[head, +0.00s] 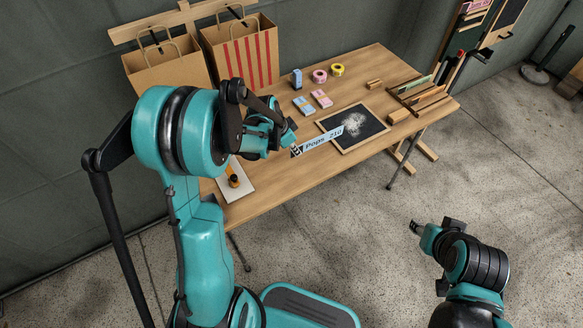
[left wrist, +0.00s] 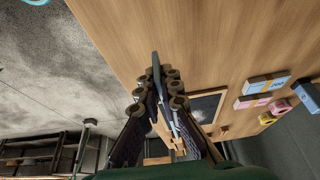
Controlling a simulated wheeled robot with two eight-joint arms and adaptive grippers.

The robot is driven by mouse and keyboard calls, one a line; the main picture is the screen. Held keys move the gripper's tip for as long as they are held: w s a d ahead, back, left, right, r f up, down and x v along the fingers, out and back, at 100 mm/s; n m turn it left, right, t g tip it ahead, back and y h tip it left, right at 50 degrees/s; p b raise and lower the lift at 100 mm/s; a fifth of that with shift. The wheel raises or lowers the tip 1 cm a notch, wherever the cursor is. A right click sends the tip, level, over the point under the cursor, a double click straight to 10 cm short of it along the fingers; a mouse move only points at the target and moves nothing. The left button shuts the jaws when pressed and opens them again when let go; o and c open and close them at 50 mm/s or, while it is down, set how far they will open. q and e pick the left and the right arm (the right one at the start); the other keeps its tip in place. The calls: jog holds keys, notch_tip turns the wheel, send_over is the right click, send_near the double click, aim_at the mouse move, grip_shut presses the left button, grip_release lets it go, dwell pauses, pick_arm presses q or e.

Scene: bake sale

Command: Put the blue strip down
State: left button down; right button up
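The blue strip (head: 325,140) is pale blue with dark lettering. My left gripper (head: 294,149) is shut on one end of it. In the head view the strip points right, in front of part of the framed chalkboard (head: 372,122). In the left wrist view the strip (left wrist: 156,66) shows nearly edge-on between the fingers of my left gripper (left wrist: 166,92), with wooden tabletop behind it. My right gripper (head: 416,228) is over the floor, away from the table and apart from the strip. Its fingers are too small to tell if they are open.
The wooden table (head: 290,180) has bare wood along its front edge. A slotted wooden rack (head: 425,97) stands at the right end. Pink and yellow tape rolls (head: 320,76) and small blue and pink packs (head: 304,106) lie behind. Paper bags (head: 240,52) stand at the back left.

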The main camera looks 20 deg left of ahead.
aim_at(294, 170)
pick_arm(q)
jog(key=s+f, duration=0.2)
jog(key=s, duration=0.1)
jog(key=shift+a+b, duration=0.2)
jog(key=shift+b, duration=0.15)
jog(key=shift+f+b, duration=0.95)
jog(key=shift+f, duration=0.95)
jog(key=shift+f, duration=0.15)
jog(key=c, duration=1.7)
grip_release()
